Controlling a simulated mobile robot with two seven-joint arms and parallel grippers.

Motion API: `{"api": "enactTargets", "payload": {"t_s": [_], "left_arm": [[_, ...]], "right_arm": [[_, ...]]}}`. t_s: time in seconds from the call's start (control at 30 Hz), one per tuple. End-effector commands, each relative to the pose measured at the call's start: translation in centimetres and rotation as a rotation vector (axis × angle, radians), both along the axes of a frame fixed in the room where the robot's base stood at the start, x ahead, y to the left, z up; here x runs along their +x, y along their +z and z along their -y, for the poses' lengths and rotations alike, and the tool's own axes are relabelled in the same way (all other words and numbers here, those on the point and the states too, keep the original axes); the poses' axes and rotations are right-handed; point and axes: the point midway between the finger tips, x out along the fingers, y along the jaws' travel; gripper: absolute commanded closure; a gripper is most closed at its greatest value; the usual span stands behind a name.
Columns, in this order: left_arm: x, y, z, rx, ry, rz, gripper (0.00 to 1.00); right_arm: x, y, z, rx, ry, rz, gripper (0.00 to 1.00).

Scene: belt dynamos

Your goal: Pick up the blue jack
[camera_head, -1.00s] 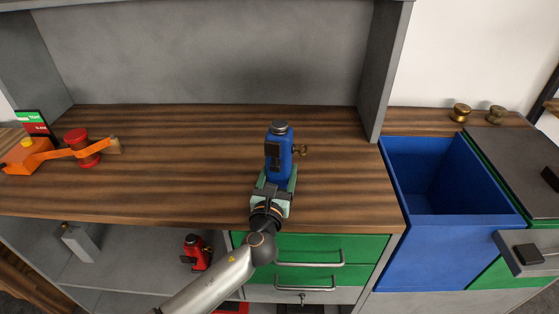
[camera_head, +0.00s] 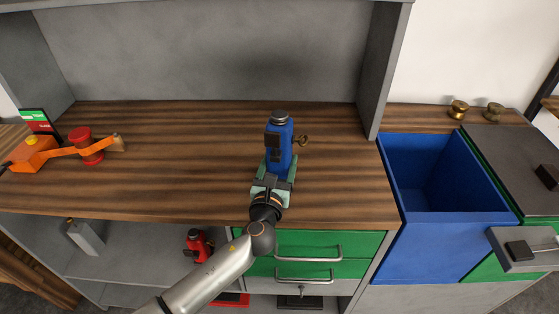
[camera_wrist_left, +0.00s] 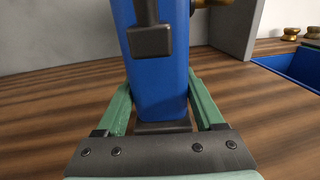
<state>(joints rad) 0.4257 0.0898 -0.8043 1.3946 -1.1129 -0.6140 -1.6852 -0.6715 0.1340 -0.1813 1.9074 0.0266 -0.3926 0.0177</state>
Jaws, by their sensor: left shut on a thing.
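The blue jack (camera_head: 279,145) is upright over the middle of the wooden worktop, with a grey cap on top and a brass knob on its right side. My left gripper (camera_head: 279,168) is shut on its lower body, reaching in from the front with a green finger on each side. In the left wrist view the blue jack (camera_wrist_left: 158,75) stands between the two green fingers of my left gripper (camera_wrist_left: 160,95), with its dark base low between them. I cannot tell how far the base is off the worktop. My right gripper is not in view.
A red jack (camera_head: 197,246) stands on the shelf below. An orange device with a red drum (camera_head: 86,146) is at the worktop's left. An open blue bin (camera_head: 440,230) is at the right. The wooden worktop (camera_head: 190,165) is clear on both sides of the jack.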

Motion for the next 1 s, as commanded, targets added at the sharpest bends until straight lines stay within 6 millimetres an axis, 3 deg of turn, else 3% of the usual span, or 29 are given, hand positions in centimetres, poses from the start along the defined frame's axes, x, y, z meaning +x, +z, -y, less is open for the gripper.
{"api": "enactTargets", "payload": {"t_s": [0.03, 0.47, 0.7, 1.0], "left_arm": [[-0.2, 2.2, 0.1, -0.002, -0.002, 0.012, 1.00], [-4.9, 7.8, 0.2, -0.003, -0.002, 0.011, 1.00], [-9.4, 8.9, 0.4, -0.006, -0.003, 0.012, 1.00], [-13.0, 10.4, 0.5, -0.004, -0.003, 0.013, 1.00]], "right_arm": [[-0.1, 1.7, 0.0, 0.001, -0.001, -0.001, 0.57], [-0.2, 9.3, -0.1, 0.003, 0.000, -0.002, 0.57], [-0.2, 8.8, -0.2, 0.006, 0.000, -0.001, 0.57], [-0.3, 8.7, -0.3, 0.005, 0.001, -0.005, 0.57]]}}
